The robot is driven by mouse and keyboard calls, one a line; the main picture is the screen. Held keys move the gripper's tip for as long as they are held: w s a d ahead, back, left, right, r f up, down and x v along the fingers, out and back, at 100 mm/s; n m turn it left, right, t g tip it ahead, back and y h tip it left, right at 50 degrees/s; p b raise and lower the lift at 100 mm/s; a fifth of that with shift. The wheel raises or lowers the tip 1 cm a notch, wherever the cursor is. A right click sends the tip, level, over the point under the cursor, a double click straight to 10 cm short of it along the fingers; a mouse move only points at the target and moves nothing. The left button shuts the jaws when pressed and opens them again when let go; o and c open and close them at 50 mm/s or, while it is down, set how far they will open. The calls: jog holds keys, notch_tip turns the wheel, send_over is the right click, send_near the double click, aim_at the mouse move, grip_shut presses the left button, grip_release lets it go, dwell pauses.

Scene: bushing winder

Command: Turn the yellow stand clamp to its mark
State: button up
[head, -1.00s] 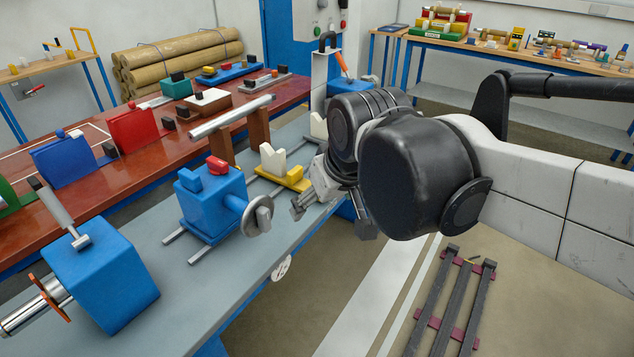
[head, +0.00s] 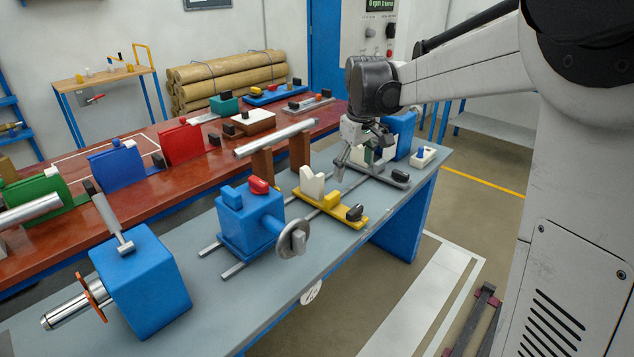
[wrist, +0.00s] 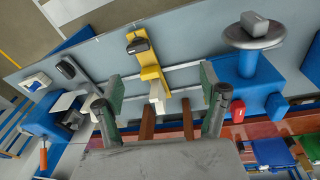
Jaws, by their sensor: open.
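The yellow stand (head: 335,208) sits across the bench rails, with a white V-block (head: 312,182) on its back part. Its black clamp (head: 354,213) is on the front end. In the wrist view the yellow stand (wrist: 149,72) lies ahead, with the black clamp (wrist: 138,46) at its far end. I cannot make out a mark. My gripper (head: 362,158) is open and empty above the bench, beyond the yellow stand and apart from it. In the wrist view its fingers (wrist: 161,84) straddle the line to the white V-block (wrist: 157,91).
A grey stand (head: 375,172) with a black clamp (head: 399,176) is right of the yellow one. A blue unit with a handwheel (head: 293,242) is to its left. A grey bar (head: 276,137) on brown posts stands behind. A white block with a blue knob (head: 423,157) is at the right end.

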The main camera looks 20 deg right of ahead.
jog(key=n+g, duration=0.2)
send_over(355, 209)
notch_tip(355, 209, down, 8)
jog(key=f, duration=0.1)
notch_tip(355, 209, down, 14)
jog(key=shift+w+r+b, duration=0.1)
jog(key=shift+r+b, duration=0.05)
jog(key=shift+b, duration=0.2)
jog(key=shift+c, duration=0.2)
jog(key=c, duration=1.1)
